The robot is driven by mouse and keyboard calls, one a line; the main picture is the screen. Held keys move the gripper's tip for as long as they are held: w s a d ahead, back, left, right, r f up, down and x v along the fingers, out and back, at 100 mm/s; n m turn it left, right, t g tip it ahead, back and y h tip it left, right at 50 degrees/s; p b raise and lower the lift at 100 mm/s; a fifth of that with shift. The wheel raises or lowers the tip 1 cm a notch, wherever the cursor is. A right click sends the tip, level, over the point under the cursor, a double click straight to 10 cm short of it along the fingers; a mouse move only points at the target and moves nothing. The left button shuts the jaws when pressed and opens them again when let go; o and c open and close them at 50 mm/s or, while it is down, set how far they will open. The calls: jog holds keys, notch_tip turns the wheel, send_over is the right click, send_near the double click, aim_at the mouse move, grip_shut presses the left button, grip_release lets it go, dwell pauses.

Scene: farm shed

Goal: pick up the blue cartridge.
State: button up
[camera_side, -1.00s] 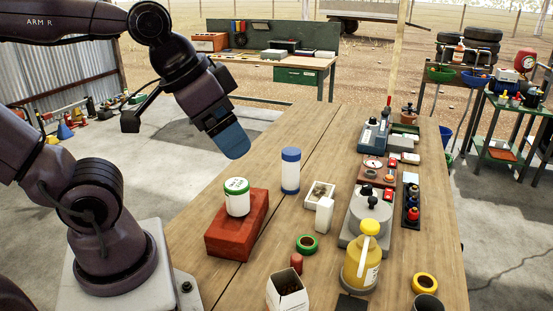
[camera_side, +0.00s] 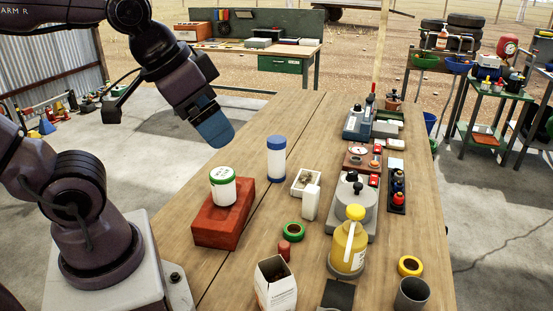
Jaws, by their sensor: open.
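The blue cartridge (camera_side: 276,160) is a white cylinder with blue bands at its top and bottom. It stands upright on the wooden table, right of a red brick. My gripper (camera_side: 216,134) has blue fingers and hangs tilted downward, up and to the left of the cartridge in the picture. It is apart from the cartridge and holds nothing that I can see. The gap between its fingers is hard to make out from this side.
A white jar with a green lid (camera_side: 223,186) stands on the red brick (camera_side: 215,222). Right of the cartridge are a small open box (camera_side: 305,183), a white block (camera_side: 311,203) and a green tape roll (camera_side: 293,232). A yellow bottle (camera_side: 348,246) stands nearer. The table behind the cartridge is clear.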

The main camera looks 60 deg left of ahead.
notch_tip(320, 180, down, 2)
jog(key=w+a+n+g, duration=0.1)
jog(key=w+a+g, duration=0.1)
jog(key=n+y, duration=0.3)
jog(key=n, duration=0.4)
send_near(276, 139)
jog(key=x, duration=0.6)
jog(key=shift+w+a+f, duration=0.1)
jog(key=shift+a+f, duration=0.15)
jog(key=shift+f, duration=0.1)
jog(key=x, duration=0.5)
jog(key=shift+d+f, duration=0.1)
jog(key=shift+d, duration=0.15)
